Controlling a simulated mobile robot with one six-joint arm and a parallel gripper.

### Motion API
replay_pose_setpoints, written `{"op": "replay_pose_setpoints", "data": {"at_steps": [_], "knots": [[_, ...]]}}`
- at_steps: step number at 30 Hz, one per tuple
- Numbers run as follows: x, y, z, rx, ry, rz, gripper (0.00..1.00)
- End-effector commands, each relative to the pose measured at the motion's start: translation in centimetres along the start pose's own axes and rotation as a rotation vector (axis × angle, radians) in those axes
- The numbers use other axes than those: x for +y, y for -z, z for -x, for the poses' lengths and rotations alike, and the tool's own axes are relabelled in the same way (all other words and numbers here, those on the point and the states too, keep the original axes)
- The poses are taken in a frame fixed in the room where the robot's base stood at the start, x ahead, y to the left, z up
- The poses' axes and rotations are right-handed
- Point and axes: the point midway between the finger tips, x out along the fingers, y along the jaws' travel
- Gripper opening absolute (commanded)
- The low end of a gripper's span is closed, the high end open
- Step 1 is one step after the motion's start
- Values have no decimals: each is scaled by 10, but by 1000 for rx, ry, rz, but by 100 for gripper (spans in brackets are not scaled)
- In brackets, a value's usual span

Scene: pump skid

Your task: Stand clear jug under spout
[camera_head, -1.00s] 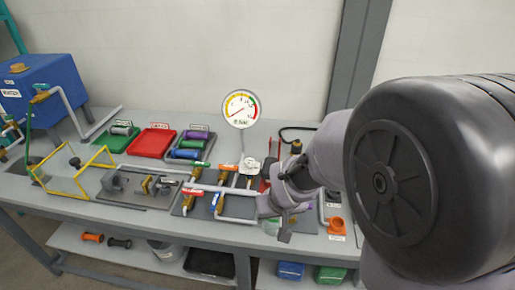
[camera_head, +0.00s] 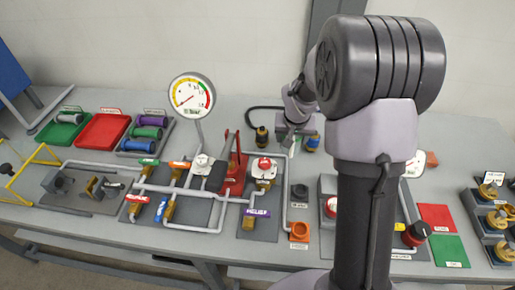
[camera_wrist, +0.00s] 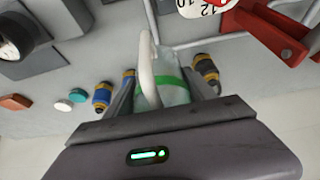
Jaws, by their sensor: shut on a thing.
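My gripper (camera_wrist: 162,90) is shut on the clear jug (camera_wrist: 176,68) in the wrist view. The jug is see-through, with a green band and a pale handle, and sits between the two fingers. In the head view my gripper (camera_head: 291,136) is over the back of the bench, right of the red hand pump (camera_head: 234,176). The jug cannot be made out there. I cannot tell for sure which pipe end is the spout; a grey pipe (camera_head: 287,190) runs along the bench just right of the valves.
Blue-and-yellow fittings (camera_wrist: 102,97) lie close beside the jug in the wrist view. A pressure gauge (camera_head: 192,96) stands behind the valve panel. Green and red trays (camera_head: 103,131) are at left. My arm hides part of the right side.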

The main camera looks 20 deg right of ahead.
Motion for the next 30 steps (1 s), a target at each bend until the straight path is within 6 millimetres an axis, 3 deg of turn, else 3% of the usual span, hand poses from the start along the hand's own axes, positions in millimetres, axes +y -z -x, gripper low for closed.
{"op": "replay_pose_setpoints", "data": {"at_steps": [13, 25, 26, 28, 30], "knots": [[0, -38, -90, -2, 0, 3, 22], [0, -40, -93, 0, 0, 1, 23], [0, -39, -92, -1, 0, 1, 69], [0, -39, -92, -1, 0, 1, 83], [0, -39, -92, -1, 0, 1, 85]]}}
